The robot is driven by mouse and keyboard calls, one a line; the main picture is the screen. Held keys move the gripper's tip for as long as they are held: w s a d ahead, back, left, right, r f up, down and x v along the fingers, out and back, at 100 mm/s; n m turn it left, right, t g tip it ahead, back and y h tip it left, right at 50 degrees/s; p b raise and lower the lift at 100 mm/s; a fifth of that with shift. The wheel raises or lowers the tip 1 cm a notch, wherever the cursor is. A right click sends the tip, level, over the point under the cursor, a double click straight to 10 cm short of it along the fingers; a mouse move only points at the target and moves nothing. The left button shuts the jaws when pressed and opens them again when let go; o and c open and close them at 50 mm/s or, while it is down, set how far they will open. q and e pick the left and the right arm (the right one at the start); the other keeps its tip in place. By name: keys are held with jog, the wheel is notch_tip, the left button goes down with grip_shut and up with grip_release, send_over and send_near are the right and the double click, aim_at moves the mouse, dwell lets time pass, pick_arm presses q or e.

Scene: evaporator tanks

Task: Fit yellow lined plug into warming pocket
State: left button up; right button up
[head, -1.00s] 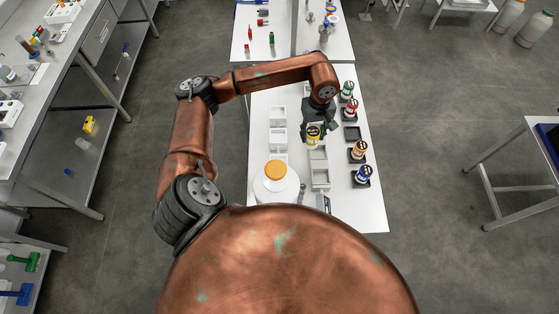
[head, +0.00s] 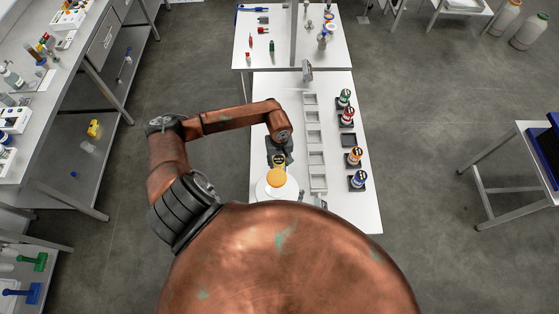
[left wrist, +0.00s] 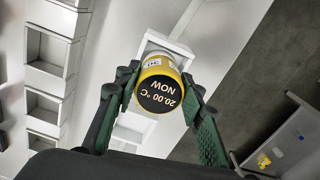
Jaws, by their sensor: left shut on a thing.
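The yellow plug (left wrist: 160,68) is a yellow cylinder. Its black end face reads "20.00 °C NOW" in the left wrist view. My left gripper (left wrist: 160,88) is shut around its sides. In the head view the plug (head: 279,160) hangs below my left gripper (head: 280,150), just beyond an orange-lidded white container. In the left wrist view a white open box (left wrist: 168,45) lies behind the plug, partly hidden by it. I cannot tell whether they touch. A row of white pockets (head: 326,160) runs to the right; no label tells which is the warming pocket. My right gripper is not in view.
The orange lid (head: 277,177) is close to the held plug. Green (head: 345,96), red (head: 347,115), orange (head: 354,155) and blue (head: 359,177) plugs stand in black holders on the right. One black holder (head: 349,140) is empty. A grey upright piece (head: 307,69) stands at the far edge.

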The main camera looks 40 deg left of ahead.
pick_arm(q)
jog(key=shift+f, duration=0.35)
jog(key=o, duration=1.3)
jog(key=shift+o, duration=0.2)
notch_tip(320, 180, up, 11)
jog(key=b, duration=0.4)
jog(key=shift+w+f, duration=0.1)
jog(key=shift+f, duration=0.05)
jog(key=shift+r, duration=0.65)
